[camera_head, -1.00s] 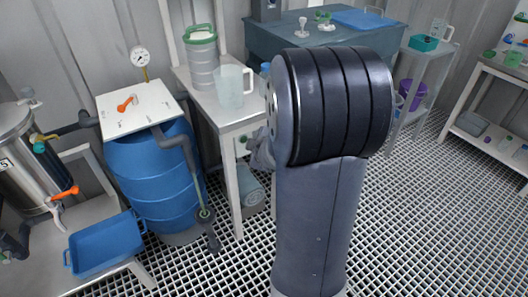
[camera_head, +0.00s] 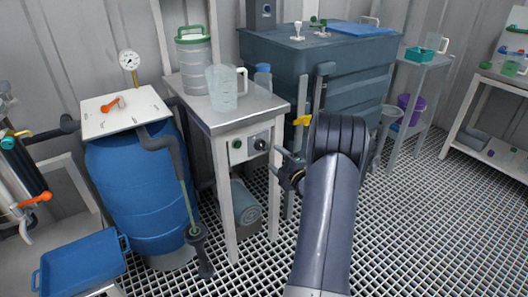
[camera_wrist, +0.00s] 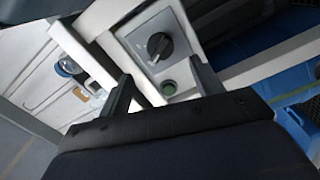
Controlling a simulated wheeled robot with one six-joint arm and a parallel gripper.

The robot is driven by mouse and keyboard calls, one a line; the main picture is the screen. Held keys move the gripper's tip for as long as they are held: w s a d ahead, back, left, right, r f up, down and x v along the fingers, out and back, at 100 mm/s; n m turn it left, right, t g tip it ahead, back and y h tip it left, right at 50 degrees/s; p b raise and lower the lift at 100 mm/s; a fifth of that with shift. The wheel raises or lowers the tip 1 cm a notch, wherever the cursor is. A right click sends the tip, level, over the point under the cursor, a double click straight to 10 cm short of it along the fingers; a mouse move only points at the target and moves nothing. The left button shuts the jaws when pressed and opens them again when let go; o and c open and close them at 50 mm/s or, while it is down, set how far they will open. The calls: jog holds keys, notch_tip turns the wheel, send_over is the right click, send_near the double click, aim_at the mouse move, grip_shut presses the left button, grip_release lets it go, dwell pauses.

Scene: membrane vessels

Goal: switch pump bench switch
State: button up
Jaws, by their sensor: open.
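My gripper (camera_head: 278,164) is just right of and a little below the panel in the head view. In the wrist view its two fingers (camera_wrist: 160,85) are spread, one on each side of the panel, with nothing between them. The gripper appears apart from the knob.
On the bench (camera_head: 240,118) stand a clear jug (camera_head: 222,90), a green-lidded container (camera_head: 194,55) and a bottle (camera_head: 263,77). A blue barrel (camera_head: 135,185) stands left. A blue-grey tank (camera_head: 340,75) with a yellow-handled valve (camera_head: 302,120) stands behind my arm. Grating floor (camera_head: 420,230) is open at right.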

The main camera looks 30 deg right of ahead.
aim_at(263, 147)
jog(key=w, duration=0.8)
jog(key=shift+w+b, duration=0.1)
jog(key=shift+b, duration=0.3)
jog(key=c, duration=1)
jog(key=shift+o, duration=0.2)
